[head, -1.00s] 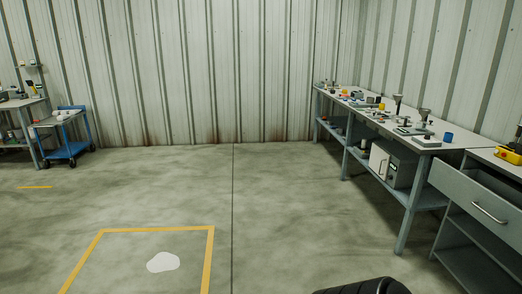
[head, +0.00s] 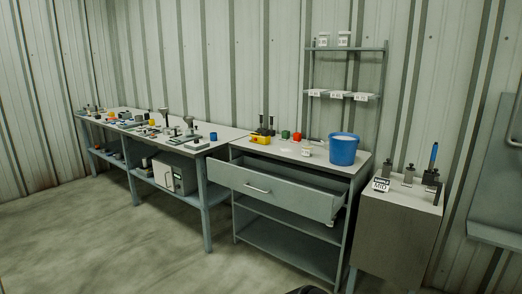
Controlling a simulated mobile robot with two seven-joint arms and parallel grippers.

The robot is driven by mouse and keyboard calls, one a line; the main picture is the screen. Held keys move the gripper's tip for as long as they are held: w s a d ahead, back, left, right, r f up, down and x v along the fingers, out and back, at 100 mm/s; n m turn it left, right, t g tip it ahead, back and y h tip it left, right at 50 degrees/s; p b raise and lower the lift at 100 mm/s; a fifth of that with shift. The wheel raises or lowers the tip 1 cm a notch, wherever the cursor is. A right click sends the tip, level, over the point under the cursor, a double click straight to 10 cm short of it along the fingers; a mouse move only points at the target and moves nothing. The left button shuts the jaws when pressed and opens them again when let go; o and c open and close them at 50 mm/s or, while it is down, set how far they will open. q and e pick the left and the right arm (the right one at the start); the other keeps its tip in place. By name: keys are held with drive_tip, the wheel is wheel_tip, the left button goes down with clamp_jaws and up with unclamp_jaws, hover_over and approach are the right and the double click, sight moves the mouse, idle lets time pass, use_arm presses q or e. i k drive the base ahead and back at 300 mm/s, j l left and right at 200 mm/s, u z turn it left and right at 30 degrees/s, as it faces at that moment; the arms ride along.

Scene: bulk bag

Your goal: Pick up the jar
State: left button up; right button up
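Two white jars with labels, a left one (head: 323,39) and a right one (head: 344,39), stand upright on the top board of the wall shelf. A small pale container with a yellowish band (head: 307,151), possibly also a jar, stands on the workbench (head: 285,155) left of the blue bucket. I cannot tell which of these the task means. Neither of my grippers is in view.
A blue bucket (head: 343,149) with white contents stands on the workbench. Its drawer (head: 270,190) is pulled out. A longer bench (head: 120,125) with several tools is at left, a grey cabinet (head: 395,225) at right. The floor (head: 130,250) in front is clear.

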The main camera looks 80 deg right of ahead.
sight(308, 150)
drive_tip(key=z, duration=2.9)
drive_tip(key=i+j, duration=0.25)
drive_tip(key=i, duration=0.2)
drive_tip(key=i+j, duration=0.25)
drive_tip(key=i, duration=0.15)
drive_tip(key=i+j, duration=0.2)
drive_tip(key=i, duration=0.25)
